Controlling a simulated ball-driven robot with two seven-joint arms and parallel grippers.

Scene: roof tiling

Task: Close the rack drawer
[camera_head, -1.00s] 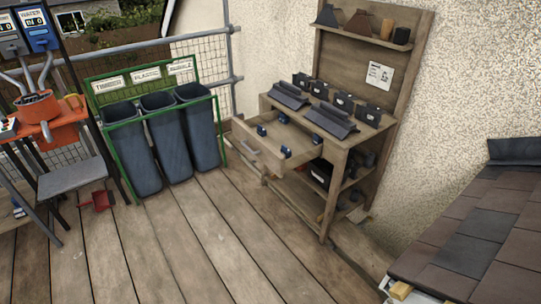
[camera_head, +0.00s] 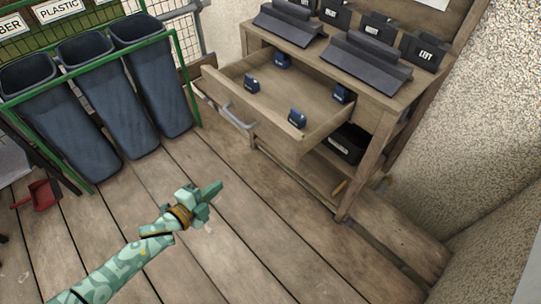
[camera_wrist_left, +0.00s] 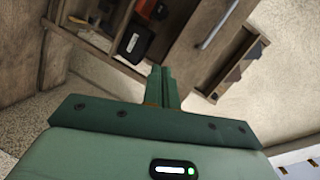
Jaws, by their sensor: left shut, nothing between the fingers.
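The wooden rack (camera_head: 377,119) stands against the wall, and its drawer (camera_head: 272,130) is pulled out toward me. The drawer has a grey bar handle (camera_head: 237,117) on its front and several small dark blue blocks inside. My left gripper (camera_head: 214,190) is shut and empty, in front of and below the drawer, apart from it. In the left wrist view, the gripper fingers (camera_wrist_left: 162,85) show shut, with the rack front and the handle (camera_wrist_left: 219,25) beyond them. My right gripper is not in view.
Dark ridge tiles (camera_head: 366,66) and black labelled boxes (camera_head: 425,52) sit on the rack top. A black bin (camera_head: 346,143) is on the shelf below. Dark waste bins (camera_head: 160,76) in a green frame stand to the left. The plank floor before the rack is mostly clear.

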